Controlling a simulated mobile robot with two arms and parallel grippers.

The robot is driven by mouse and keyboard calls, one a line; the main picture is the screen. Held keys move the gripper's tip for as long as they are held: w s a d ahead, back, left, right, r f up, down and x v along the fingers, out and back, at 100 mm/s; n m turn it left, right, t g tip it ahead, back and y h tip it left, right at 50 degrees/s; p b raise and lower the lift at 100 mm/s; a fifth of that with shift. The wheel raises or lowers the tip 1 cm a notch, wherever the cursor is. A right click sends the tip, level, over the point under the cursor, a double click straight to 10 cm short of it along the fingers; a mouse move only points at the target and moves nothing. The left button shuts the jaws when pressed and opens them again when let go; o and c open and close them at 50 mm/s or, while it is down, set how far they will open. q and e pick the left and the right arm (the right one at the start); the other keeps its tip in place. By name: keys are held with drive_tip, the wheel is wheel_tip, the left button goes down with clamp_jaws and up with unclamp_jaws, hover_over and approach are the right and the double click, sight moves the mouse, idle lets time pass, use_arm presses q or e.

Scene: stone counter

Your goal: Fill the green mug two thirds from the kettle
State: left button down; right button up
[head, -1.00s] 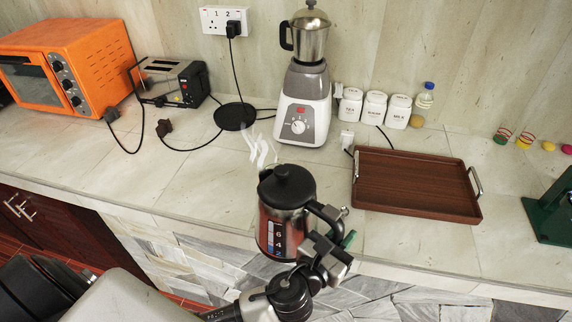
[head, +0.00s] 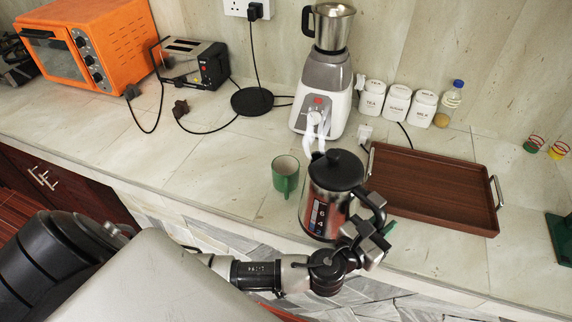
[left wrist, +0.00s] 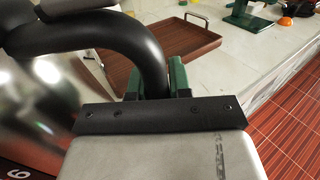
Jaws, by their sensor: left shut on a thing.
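The kettle (head: 326,194), steel with a black lid and black handle, is held near the counter's front edge, steam rising from it. My left gripper (head: 366,240) is shut on the kettle's handle. In the left wrist view the black handle (left wrist: 146,50) passes between the green-tipped fingers (left wrist: 157,80), with the shiny kettle body (left wrist: 40,100) at left. My right gripper is not in view.
A brown tray (head: 425,172) lies right of the kettle. Behind are a black round base (head: 252,101), a blender (head: 322,88), white canisters (head: 397,103) and a bottle (head: 449,104). A toaster (head: 190,62) and orange oven (head: 92,45) stand left. Counter left of the mug is clear.

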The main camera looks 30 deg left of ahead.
sight(349, 166)
use_arm(q)
drive_tip(key=shift+w+a+r+n+b, duration=0.1)
drive_tip(key=shift+a+r+n+b, duration=0.3)
drive_tip(key=shift+n+b, duration=0.35)
drive_tip(key=r, duration=0.1)
drive_tip(key=a+r+n, duration=0.1)
drive_tip(key=r+n+p, duration=0.1)
drive_tip(key=shift+w+a, duration=0.15)
drive_tip(key=shift+w, duration=0.1)
drive_tip(key=shift+w+a+r+n, duration=0.2)
drive_tip(key=shift+a+r+n, duration=0.3)
drive_tip(key=shift+r, duration=0.1)
drive_tip(key=shift+w+a+r+n, duration=0.15)
drive_tip(key=shift+a+r+n, duration=0.35)
drive_tip(key=shift+r, duration=0.1)
drive_tip(key=shift+w+a+r+n, duration=0.2)
drive_tip(key=shift+a+r+n, duration=0.3)
drive_tip(key=shift+a+n, duration=0.15)
drive_tip(key=shift+w+a+r+n, duration=0.25)
drive_tip(key=shift+a+r+n, duration=0.25)
drive_tip(key=shift+a, duration=0.2)
drive_tip(key=shift+w+a+r+n, duration=0.2)
drive_tip(key=shift+a+r+n, duration=0.25)
drive_tip(key=shift+a+n, duration=0.2)
drive_tip(key=shift+w+a+r+n+b, duration=0.15)
drive_tip(key=shift+a+n+b, duration=0.1)
drive_tip(key=shift+a+n, duration=0.15)
drive_tip(key=shift+w+a+r+n+b, duration=0.15)
drive_tip(key=shift+a+n+b, duration=0.1)
drive_tip(key=shift+a+n, duration=0.15)
